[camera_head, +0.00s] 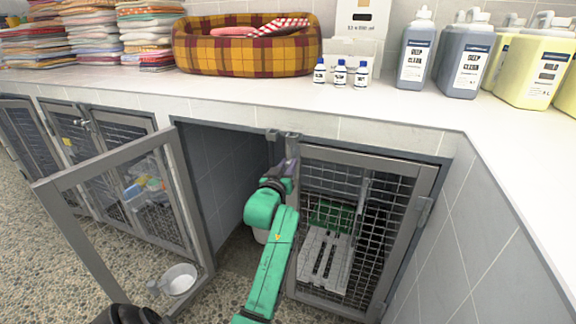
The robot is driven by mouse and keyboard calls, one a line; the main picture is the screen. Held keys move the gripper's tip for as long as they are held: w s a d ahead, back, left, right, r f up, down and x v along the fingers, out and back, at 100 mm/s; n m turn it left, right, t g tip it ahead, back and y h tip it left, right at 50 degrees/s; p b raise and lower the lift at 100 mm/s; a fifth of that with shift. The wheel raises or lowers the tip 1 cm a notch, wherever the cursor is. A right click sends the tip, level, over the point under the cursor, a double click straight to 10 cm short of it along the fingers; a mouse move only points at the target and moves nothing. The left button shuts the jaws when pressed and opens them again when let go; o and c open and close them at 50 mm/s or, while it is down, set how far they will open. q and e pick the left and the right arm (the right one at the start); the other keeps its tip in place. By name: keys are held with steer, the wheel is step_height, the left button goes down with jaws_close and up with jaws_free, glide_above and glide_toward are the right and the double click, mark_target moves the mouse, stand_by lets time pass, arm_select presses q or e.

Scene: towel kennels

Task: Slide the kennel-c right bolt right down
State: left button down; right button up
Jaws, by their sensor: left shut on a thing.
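The kennel with one door swung open has its right mesh door (305,153) closed. Its grey bolt (291,136) stands at the top left corner of that closed door, just under the counter edge. My left gripper (288,160), at the end of a green arm, is at this corner and shut on the bolt. The gripper and wrist hide most of the bolt, so how far it is slid does not show. The open left door (110,158) stands out to the left. My right gripper is not in view.
The white counter (230,95) overhangs the kennels. On it are a plaid pet bed (190,60), towel stacks (90,35), small bottles (340,75) and large jugs (415,55). A metal bowl (181,279) hangs low on the open door.

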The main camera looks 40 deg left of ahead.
arm_select(q)
steer(key=shift+f, duration=0.15)
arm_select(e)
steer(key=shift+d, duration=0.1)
arm_select(q)
step_height(320, 180, down, 3)
steer(key=shift+f+b, duration=0.2)
steer(key=shift+b, duration=0.45)
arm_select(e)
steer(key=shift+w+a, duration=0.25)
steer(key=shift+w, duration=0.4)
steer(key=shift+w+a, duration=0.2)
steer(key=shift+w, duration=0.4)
arm_select(q)
steer(key=c, duration=0.7)
jaws_free()
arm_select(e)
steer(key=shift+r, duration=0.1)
